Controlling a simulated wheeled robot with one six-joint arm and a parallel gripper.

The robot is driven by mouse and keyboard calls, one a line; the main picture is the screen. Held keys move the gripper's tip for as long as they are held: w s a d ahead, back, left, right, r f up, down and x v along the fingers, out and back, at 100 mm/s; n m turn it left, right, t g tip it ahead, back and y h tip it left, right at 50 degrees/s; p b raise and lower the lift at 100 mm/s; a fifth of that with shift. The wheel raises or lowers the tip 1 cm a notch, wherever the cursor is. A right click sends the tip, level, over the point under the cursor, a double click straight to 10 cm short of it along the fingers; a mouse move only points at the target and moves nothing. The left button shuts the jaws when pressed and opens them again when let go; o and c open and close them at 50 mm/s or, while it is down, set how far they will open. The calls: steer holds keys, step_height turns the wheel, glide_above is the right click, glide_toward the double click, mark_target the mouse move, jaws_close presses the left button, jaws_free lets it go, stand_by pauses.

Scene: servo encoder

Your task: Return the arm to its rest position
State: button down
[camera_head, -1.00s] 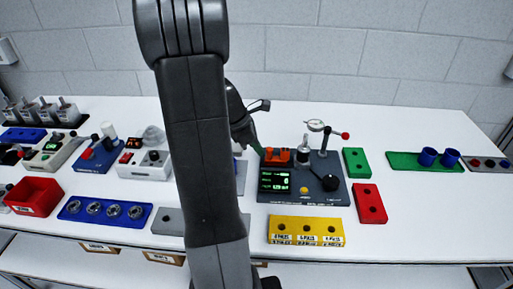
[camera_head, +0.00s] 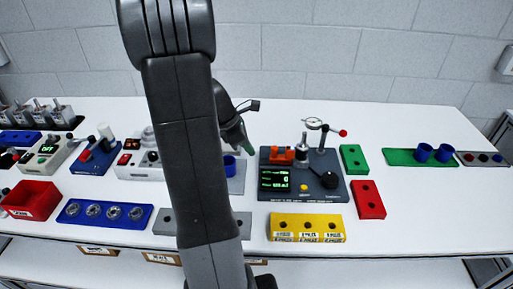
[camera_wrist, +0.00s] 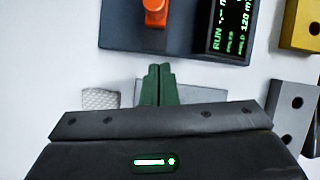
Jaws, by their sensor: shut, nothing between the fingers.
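My gripper shows in the wrist view with its two green fingers (camera_wrist: 158,85) together and nothing between them. In the head view the green fingertips (camera_head: 248,146) show just left of the dark test station (camera_head: 335,190), above the table. My black arm stands large in front of the left middle of the head view and hides part of the bench. The station carries an orange clamp (camera_head: 283,155), a lit display, a dial gauge and a black knob. The orange part (camera_wrist: 155,12) and the display (camera_wrist: 232,25) also show in the wrist view.
A yellow block (camera_head: 307,227), a red block (camera_head: 368,199) and a green block (camera_head: 353,158) stand around the station. A green tray (camera_head: 398,158) with blue cups is at right. A red bin (camera_head: 32,199) and a blue rack (camera_head: 75,211) are at left. The right front table is clear.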

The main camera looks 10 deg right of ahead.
steer(key=v, duration=0.8)
steer(key=shift+r, duration=0.5)
steer(key=shift+s+d+f, duration=0.1)
steer(key=shift+d, duration=0.05)
glide_toward(271, 157)
steer(key=f, duration=0.2)
steer(key=a+f, duration=0.1)
steer(key=f, duration=0.1)
steer(key=shift+a+f, duration=0.2)
steer(key=shift+a, duration=0.05)
steer(key=shift+d+r, duration=0.1)
steer(key=shift+d, duration=1.8)
steer(key=shift+s, duration=0.15)
